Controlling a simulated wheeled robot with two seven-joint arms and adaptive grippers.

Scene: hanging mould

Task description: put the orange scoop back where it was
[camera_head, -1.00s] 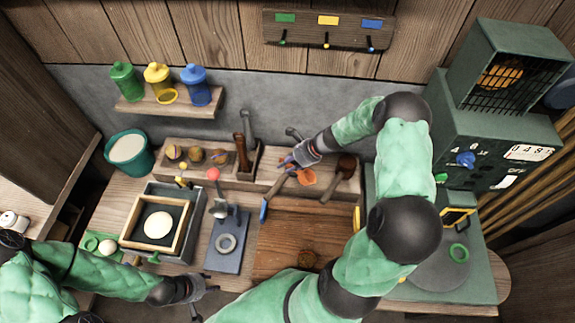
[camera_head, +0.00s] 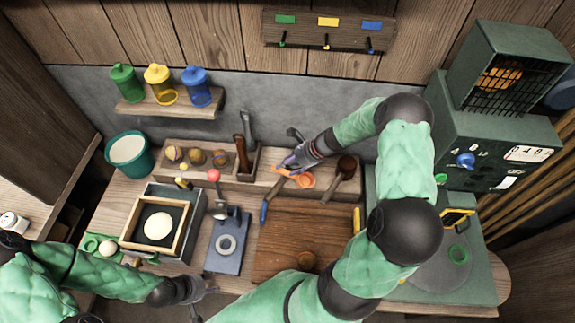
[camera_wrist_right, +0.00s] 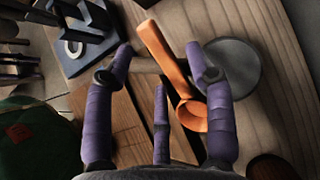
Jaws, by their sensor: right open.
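The orange scoop (camera_head: 305,181) lies on the raised wooden ledge behind the cutting board. In the right wrist view its handle (camera_wrist_right: 164,56) points up and left and its round bowl (camera_wrist_right: 193,115) is at lower right. My right gripper (camera_head: 290,164) is just over the scoop. In the right wrist view, its purple fingers (camera_wrist_right: 158,50) are spread on either side of the handle; one finger partly overlaps the bowl. Whether any finger touches the scoop I cannot tell. My left gripper (camera_head: 201,297) looks open and empty near the front edge of the bench.
A grey disc (camera_wrist_right: 240,66) lies beside the scoop. A dark brown scoop (camera_head: 345,168) is to its right, a blue-ended tool (camera_head: 265,211) to its left. The cutting board (camera_head: 290,235) is in front, and a blue-grey press stand (camera_head: 227,250) is left of it.

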